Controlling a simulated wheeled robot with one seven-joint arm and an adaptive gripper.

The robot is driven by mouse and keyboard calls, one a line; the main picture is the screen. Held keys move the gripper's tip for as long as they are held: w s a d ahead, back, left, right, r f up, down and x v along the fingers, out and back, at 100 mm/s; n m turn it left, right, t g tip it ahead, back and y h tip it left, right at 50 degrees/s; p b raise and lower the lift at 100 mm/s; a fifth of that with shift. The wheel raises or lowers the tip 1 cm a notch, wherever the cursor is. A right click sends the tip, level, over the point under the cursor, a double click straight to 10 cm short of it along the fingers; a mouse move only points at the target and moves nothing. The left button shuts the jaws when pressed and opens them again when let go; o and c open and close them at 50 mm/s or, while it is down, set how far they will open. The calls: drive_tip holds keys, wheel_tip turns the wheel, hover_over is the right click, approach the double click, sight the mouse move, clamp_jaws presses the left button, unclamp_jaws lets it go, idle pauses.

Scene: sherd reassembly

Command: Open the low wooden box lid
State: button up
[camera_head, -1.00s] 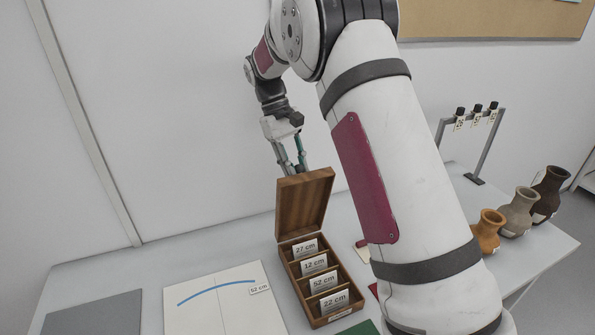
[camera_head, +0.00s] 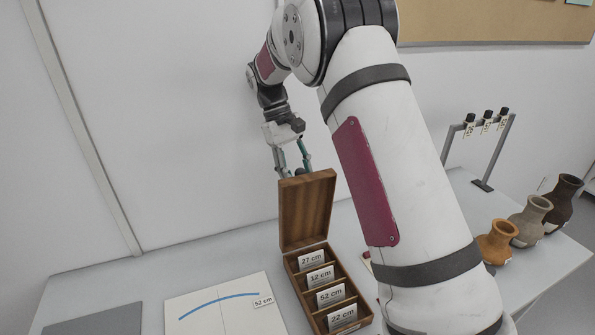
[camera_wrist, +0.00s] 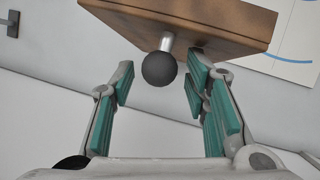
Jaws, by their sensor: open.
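The low wooden box (camera_head: 326,290) stands on the table with its lid (camera_head: 306,210) raised, roughly upright at the far edge. Inside, several compartments hold cards marked 27 cm, 12 cm, 52 cm and 22 cm. My gripper (camera_head: 294,165) is just above and behind the lid's top edge. In the wrist view, my open gripper (camera_wrist: 163,95) has its teal-padded fingers on either side of a dark round knob (camera_wrist: 159,70) on a short metal stem, attached to the wooden lid (camera_wrist: 190,22). The fingers stand apart from the knob.
A white board (camera_head: 222,312) with a blue arc and a 52 cm tag lies left of the box, with a grey mat (camera_head: 95,320) beyond it. Several vases, including an orange one (camera_head: 497,243), and a rack (camera_head: 490,150) stand at right.

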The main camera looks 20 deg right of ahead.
drive_tip(key=shift+r, duration=0.15)
wheel_tip(320, 180, up, 10)
drive_tip(key=shift+f, duration=0.1)
idle(0.5)
